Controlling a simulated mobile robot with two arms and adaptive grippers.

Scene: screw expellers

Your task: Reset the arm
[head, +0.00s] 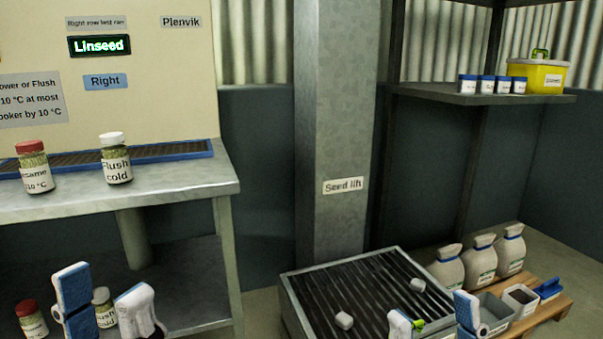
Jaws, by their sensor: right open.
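My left gripper (105,308) is at the bottom left, in front of the workbench's lower shelf. Its two blue-and-white fingers stand apart. A white-lidded jar labelled Flush cold (104,297) shows between and behind them; I cannot see contact. My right gripper (434,318) is at the bottom right, in front of the slatted grate. Its fingers are apart, with a small green piece (418,324) showing beside the left finger; I cannot tell what it belongs to. The rest of both arms is out of frame.
A red-lidded jar (34,172) and a white-lidded jar (116,163) stand on the workbench (185,180). Another red-lidded jar (33,322) is below. The Seed lift grate (290,290) carries two pale lumps. Sacks (481,262) and bins (518,300) stand on a pallet at right.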

